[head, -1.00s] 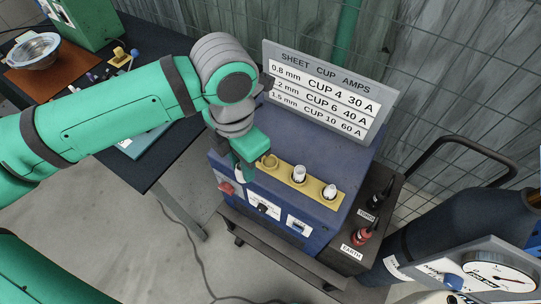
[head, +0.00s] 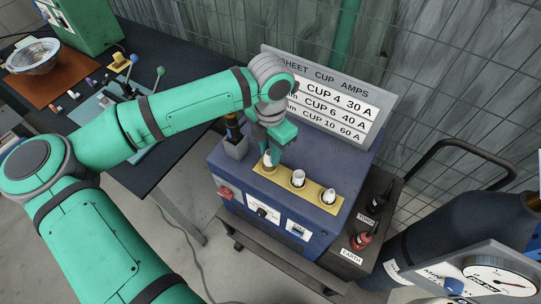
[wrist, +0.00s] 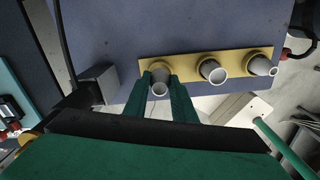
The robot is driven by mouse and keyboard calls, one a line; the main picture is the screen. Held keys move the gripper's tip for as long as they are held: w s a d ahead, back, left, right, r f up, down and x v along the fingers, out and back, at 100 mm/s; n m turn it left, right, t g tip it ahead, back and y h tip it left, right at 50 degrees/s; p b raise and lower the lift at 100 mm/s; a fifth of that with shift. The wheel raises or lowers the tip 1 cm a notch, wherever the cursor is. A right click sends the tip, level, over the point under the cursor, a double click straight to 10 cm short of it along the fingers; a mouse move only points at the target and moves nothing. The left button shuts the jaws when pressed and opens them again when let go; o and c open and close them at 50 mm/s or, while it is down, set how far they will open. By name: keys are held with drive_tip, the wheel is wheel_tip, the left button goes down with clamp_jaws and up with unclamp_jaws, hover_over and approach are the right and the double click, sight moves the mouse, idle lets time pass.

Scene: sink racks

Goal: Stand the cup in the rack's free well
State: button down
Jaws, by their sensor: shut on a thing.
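The yellow rack (head: 285,185) lies on top of the blue machine. Two white cups stand in its middle well (head: 298,178) and right well (head: 329,195). My gripper (head: 271,162) is shut on a third white cup (head: 267,158) at the left well. In the wrist view, my gripper (wrist: 160,82) has one finger on each side of the held cup (wrist: 160,89), whose open rim faces the camera. The cup looks upright and lined up with the left well's ring. Whether its base is fully seated is hard to tell.
A sign (head: 335,100) with sheet, cup and amp values stands behind the rack. A grey holder (head: 236,145) is left of the rack. A dark workbench (head: 180,130) stands further left, and a gas cylinder (head: 480,220) is at the right.

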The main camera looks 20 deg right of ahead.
drive_tip(key=shift+f, duration=1.25)
drive_tip(key=shift+a+f, duration=0.1)
drive_tip(key=c, duration=1.5)
unclamp_jaws()
